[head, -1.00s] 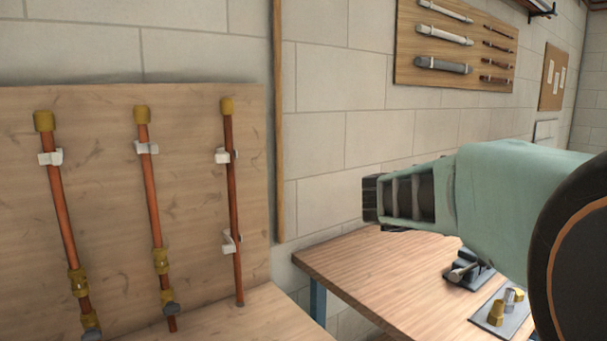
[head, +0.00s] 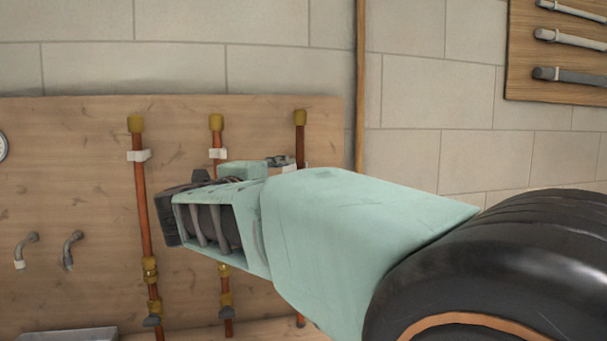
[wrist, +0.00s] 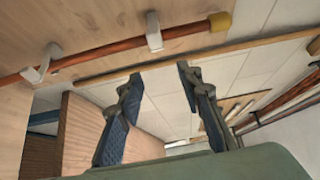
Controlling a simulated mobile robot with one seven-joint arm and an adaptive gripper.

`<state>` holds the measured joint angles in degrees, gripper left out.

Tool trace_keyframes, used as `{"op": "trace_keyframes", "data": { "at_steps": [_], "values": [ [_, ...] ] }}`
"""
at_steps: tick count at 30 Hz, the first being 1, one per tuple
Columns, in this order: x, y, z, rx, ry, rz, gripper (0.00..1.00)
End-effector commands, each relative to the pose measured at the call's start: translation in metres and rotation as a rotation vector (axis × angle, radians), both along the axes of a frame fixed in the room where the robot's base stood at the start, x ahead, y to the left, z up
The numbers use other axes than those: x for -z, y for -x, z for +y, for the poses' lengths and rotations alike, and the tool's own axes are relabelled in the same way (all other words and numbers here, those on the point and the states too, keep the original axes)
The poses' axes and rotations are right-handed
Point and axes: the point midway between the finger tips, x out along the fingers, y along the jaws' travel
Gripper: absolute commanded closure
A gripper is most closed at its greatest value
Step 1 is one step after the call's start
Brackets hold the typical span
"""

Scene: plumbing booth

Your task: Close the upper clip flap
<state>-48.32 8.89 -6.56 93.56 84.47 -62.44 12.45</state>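In the wrist view a copper pipe with a brass cap (wrist: 219,21) runs across the wooden panel. The white upper clip (wrist: 154,32) sits on it near the cap; whether its flap stands open is not clear. A second white clip (wrist: 38,66) is farther down the pipe, with a part sticking out. My gripper (wrist: 160,72) is open and empty, its two dark fingers apart and clear of the pipe and the upper clip. In the head view my arm hides most of this right-hand pipe (head: 300,135) and its clips.
Two more copper pipes (head: 142,200) with white clips and brass fittings stand to the left on the panel (head: 60,130). Grey bent fittings (head: 70,250) are farther left. A wooden table (wrist: 80,135) lies below in the wrist view.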

Motion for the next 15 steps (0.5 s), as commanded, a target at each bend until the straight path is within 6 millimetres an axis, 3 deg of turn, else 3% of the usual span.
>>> {"op": "trace_keyframes", "data": {
  "at_steps": [3, 6, 11, 15],
  "values": [
    [0.001, 0.003, 0.025, -0.049, -0.020, -0.007, 0.67],
    [0.001, 0.002, 0.032, -0.064, -0.027, -0.009, 0.67],
    [0.001, -0.015, 0.027, -0.063, -0.026, -0.009, 0.67],
    [0.001, -0.041, 0.019, -0.061, -0.026, -0.009, 0.67]
  ]
}}
